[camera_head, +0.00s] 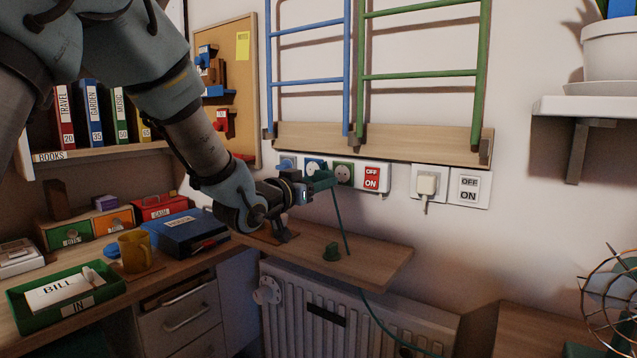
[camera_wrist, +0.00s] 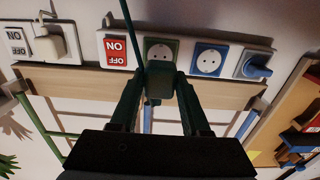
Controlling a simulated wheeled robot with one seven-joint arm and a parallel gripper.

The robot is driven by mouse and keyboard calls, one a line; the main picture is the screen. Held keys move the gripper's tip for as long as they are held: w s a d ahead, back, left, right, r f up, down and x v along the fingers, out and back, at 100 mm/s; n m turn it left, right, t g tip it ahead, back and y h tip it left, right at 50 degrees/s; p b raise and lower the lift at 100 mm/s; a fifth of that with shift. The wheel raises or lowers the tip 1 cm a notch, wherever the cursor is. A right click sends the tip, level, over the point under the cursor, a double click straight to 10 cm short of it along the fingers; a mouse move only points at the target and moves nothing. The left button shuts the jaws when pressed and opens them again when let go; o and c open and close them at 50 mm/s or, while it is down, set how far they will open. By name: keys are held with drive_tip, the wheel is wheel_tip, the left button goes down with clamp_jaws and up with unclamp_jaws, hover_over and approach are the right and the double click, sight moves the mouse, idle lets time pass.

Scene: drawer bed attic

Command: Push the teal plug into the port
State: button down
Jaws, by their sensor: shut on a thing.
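The teal plug (camera_head: 322,181) is held between the fingertips of my gripper (camera_head: 308,188), a short way out from the wall strip. Its teal cable (camera_head: 341,222) hangs down past the shelf edge. In the wrist view, the plug (camera_wrist: 160,82) is between both fingers, in front of the lower part of a green-framed socket (camera_wrist: 160,50). This socket also shows in the head view (camera_head: 343,172), just right of the plug. Its holes are uncovered, so the plug appears apart from it. The exact gap is hard to tell.
Ladder racks (camera_head: 420,75) hang above.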

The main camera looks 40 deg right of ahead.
sight(342, 175)
drive_tip(key=p+x, duration=0.1)
drive_tip(key=x, duration=0.4)
drive_tip(key=shift+d, duration=0.2)
drive_tip(key=shift+f+b, duration=0.1)
drive_tip(key=shift+b, duration=0.55)
idle(2.1)
drive_tip(key=shift+w+d, duration=0.15)
drive_tip(key=shift+d, duration=0.35)
idle(0.4)
drive_tip(key=shift+c, duration=1.5)
unclamp_jaws()
drive_tip(key=shift+a, duration=0.1)
drive_tip(key=b+v, duration=0.1)
drive_tip(key=v, duration=0.9)
drive_tip(key=shift+a, duration=0.3)
